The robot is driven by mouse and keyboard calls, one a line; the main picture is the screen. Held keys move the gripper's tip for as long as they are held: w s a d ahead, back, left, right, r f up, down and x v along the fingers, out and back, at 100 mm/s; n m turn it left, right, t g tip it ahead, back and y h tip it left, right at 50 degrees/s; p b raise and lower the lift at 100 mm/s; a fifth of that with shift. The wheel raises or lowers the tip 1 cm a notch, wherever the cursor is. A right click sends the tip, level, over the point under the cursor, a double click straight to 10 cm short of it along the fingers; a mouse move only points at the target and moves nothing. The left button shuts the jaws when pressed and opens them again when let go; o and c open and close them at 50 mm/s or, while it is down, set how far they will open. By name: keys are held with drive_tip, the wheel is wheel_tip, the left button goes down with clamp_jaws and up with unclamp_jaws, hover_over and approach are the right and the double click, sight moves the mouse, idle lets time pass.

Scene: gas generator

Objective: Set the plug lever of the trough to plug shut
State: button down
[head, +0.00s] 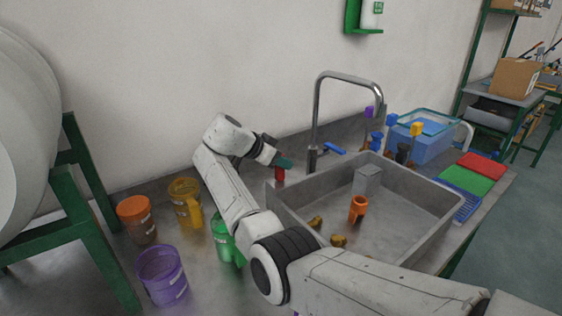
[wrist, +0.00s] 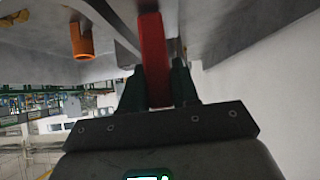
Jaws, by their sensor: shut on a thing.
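The grey trough (head: 424,190) is set at the counter's right half. A red lever (head: 279,174) stands at its back left corner, just below my gripper (head: 284,163). In the wrist view, the red lever (wrist: 153,45) runs between the two dark fingers of my gripper (wrist: 158,86), which are shut on it. The lever's lower end and its pivot are hidden, so I cannot tell its exact setting.
A tall faucet (head: 316,110) with a blue handle stands behind the trough.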

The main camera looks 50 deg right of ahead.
drive_tip(key=c, duration=0.9)
unclamp_jaws()
drive_tip(key=b+v, duration=0.1)
drive_tip(key=v, duration=1)
drive_tip(key=shift+f, duration=0.1)
